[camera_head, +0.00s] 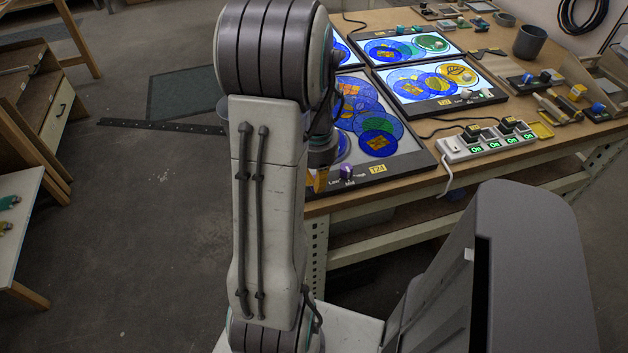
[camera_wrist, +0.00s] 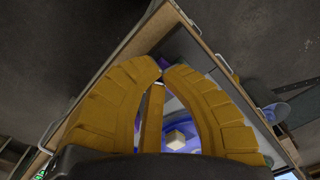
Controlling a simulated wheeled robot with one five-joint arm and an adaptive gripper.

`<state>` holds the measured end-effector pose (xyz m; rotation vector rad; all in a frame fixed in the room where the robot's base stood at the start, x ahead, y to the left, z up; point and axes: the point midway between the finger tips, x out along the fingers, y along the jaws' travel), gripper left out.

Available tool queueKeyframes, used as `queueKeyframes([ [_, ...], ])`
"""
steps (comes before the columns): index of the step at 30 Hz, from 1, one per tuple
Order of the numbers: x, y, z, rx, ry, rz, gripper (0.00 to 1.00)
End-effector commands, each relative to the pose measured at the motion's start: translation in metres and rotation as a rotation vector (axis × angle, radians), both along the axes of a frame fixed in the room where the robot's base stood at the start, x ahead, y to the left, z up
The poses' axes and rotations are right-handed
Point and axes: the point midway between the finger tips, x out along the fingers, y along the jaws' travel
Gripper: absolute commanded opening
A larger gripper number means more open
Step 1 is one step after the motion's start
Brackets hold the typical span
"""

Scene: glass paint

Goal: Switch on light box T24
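Light box T24 (camera_head: 409,161) lies at the near corner of the bench, with a yellow T24 label (camera_head: 378,169) on its front edge. Its panel looks dull grey under the blue glass pieces, unlike the bright white boxes behind. A purple knob (camera_head: 346,173) stands on its front edge, beside small "Low" lettering. In the wrist view, purple (camera_wrist: 176,48) shows just past the fingertips. My gripper (camera_wrist: 165,66) has its yellow fingertips close together, seemingly with nothing between them. In the head view my arm hides most of it; a bit of yellow finger shows left of the knob.
A lit box labelled T21 (camera_head: 488,96) and another lit box (camera_head: 452,47) lie behind. A white power strip (camera_head: 452,149) with green "On" marks and plugs is to the right. A dark cup (camera_head: 530,41) stands at the back. The floor left of the bench is open.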

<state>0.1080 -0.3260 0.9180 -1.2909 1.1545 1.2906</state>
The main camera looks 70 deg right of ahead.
Motion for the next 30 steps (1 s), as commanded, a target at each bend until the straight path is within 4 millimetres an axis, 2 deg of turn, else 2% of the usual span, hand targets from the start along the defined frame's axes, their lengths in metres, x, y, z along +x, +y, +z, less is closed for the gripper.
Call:
queueKeyframes([
  [7,0.000,0.000,-0.004,0.000,0.000,0.000,0.00],
  [14,0.000,0.000,0.001,0.000,0.000,0.000,0.00],
  [30,0.000,0.000,0.036,-0.001,0.000,0.000,0.00],
])
